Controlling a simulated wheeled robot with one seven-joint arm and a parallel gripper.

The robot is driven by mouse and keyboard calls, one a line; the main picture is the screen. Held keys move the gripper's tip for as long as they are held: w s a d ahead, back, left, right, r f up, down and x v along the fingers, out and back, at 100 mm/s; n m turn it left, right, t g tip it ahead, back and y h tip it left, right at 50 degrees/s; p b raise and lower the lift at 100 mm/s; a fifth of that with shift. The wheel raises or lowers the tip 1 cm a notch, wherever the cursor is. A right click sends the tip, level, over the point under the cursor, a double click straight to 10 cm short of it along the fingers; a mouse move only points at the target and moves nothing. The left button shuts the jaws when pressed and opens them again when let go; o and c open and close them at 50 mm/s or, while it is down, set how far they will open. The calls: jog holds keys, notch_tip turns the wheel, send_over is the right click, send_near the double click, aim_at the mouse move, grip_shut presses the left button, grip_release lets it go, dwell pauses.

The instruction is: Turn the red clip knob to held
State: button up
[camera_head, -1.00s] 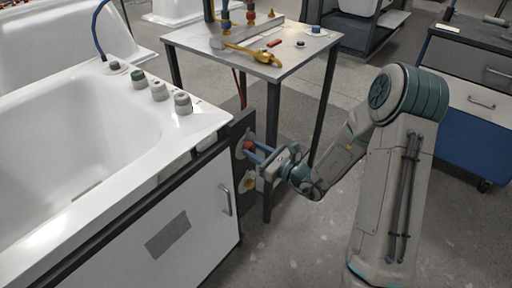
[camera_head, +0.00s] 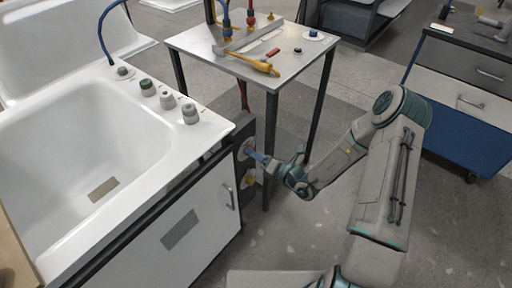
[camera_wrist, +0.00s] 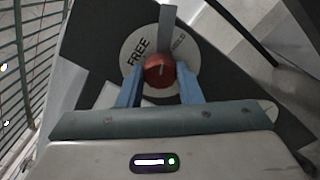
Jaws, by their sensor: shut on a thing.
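The red clip knob (camera_wrist: 160,70) sits on a pale round dial (camera_wrist: 133,45) on the dark end panel of the tub unit. The dial reads FREE at left and a partly hidden word, seemingly HELD, at right. In the head view my gripper (camera_head: 256,156) meets the panel, and the knob is mostly hidden there.
A yellow part (camera_head: 248,179) sits just below on the same panel. A metal table (camera_head: 285,75) with a yellow tool (camera_head: 256,64) stands close behind my gripper. The white tub (camera_head: 75,150) is at left.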

jog(key=m+p, duration=0.3)
jog(key=m, duration=0.2)
jog(key=shift+p, duration=0.4)
jog(key=shift+f, duration=0.1)
jog(key=o, duration=1)
jog(key=v, duration=1.4)
jog(key=shift+a, duration=0.1)
